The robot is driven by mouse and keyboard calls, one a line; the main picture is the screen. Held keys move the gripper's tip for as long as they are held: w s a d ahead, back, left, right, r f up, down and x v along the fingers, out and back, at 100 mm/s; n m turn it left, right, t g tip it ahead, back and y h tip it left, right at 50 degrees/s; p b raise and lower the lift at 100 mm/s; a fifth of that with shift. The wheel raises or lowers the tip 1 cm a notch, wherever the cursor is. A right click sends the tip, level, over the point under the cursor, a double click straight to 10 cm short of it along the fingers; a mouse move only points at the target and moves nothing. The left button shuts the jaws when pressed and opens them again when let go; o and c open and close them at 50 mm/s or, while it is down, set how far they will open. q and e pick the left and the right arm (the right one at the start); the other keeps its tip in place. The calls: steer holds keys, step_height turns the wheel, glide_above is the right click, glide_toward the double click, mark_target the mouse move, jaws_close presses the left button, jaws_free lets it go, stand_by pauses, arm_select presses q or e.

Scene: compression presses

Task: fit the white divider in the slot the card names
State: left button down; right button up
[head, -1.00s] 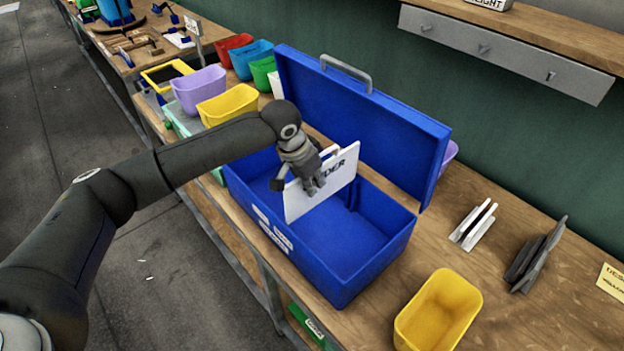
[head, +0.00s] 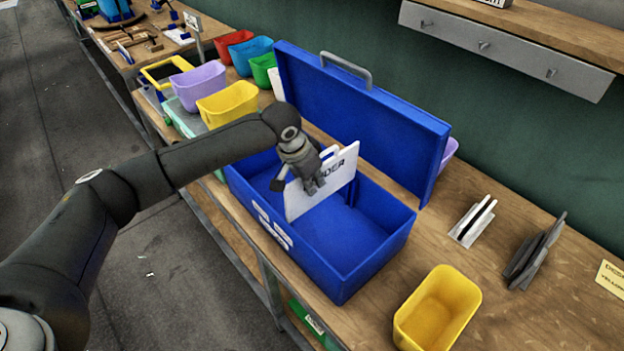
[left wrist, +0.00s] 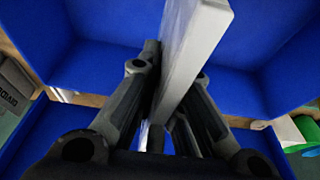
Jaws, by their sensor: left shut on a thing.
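The white divider (head: 325,187), with dark lettering partly hidden by my gripper, stands upright across the inside of the open blue box (head: 376,272). Its lower part is down between the box walls. My left gripper (head: 312,186) is shut on the divider near its top. In the left wrist view the divider (left wrist: 194,50) runs between the two fingers (left wrist: 168,105), with blue walls on both sides. I cannot tell whether its lower edge sits in a slot. A card (head: 611,277) lies at the right edge, its text cut off. My right gripper is not in view.
The blue lid (head: 365,120) stands open behind the box. A yellow bin (head: 438,308) is at the front right. A white holder (head: 473,222) and dark plates (head: 534,252) stand to the right. Several coloured bins, including a purple one (head: 198,86), are at the left.

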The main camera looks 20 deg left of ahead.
mark_target(314, 204)
arm_select(q)
steer(key=shift+f+b, duration=1.15)
steer(key=shift+f, duration=2.4)
steer(key=shift+f+b, duration=1.1)
steer(key=shift+f, duration=1.6)
steer(key=c, duration=1.5)
jaws_free()
steer(key=shift+f, duration=0.1)
steer(key=v, duration=1.2)
